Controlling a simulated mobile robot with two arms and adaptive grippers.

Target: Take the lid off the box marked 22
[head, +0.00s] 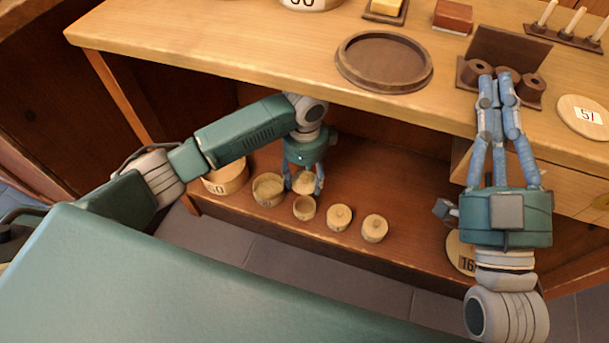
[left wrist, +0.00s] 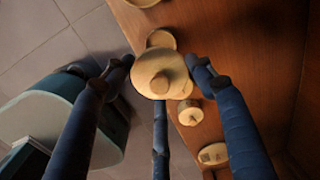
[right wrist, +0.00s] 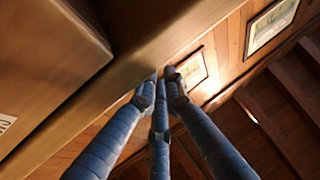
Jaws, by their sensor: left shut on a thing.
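My left gripper (head: 305,190) is shut on a round wooden lid (head: 306,182) with a knob, above the low shelf. In the left wrist view the lid (left wrist: 160,80) sits between the fingers, knob toward the camera. No mark 22 is readable. My right gripper (head: 496,76) has its fingertips close together, empty, near the brown rack on the table.
Two small knobbed boxes (head: 340,217) (head: 374,228) stand to the right on the shelf. A wider box (head: 268,189) and a large one marked 50 (head: 226,177) stand left. The tabletop (head: 250,45) overhangs the shelf; a round tray (head: 384,62) lies on it.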

